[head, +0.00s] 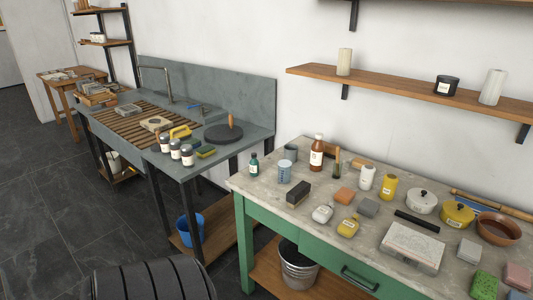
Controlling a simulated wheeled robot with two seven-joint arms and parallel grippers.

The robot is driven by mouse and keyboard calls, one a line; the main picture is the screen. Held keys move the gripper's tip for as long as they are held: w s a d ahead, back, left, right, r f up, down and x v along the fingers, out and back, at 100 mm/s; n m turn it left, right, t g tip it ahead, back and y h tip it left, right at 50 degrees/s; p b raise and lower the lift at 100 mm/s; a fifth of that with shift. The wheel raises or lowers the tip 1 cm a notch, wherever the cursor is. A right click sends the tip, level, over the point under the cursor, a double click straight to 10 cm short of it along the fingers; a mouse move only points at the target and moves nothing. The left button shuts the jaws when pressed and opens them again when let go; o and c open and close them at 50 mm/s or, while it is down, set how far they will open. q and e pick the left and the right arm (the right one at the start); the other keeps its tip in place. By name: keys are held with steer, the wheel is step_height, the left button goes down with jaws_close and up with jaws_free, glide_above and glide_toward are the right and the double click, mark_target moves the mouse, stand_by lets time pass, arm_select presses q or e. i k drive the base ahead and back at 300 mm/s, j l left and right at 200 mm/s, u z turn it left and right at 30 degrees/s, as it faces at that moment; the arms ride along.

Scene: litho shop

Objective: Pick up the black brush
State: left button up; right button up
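A dark block-shaped brush (298,192) with a brownish side lies near the front left part of the stone-topped green table (262,190). It looks like the black brush, though its bristles are too small to make out. A flat black bar (417,221) lies further right on the same table; I cannot tell whether it is a brush. Neither of my grippers shows in the head view, so nothing is seen near or touching the brush.
A grey sink bench (215,165) stands left. A wooden shelf (410,89) hangs above the table.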

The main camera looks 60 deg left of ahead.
mark_target(294, 198)
steer(key=k+l+u, duration=0.1)
steer(key=u, duration=1.45)
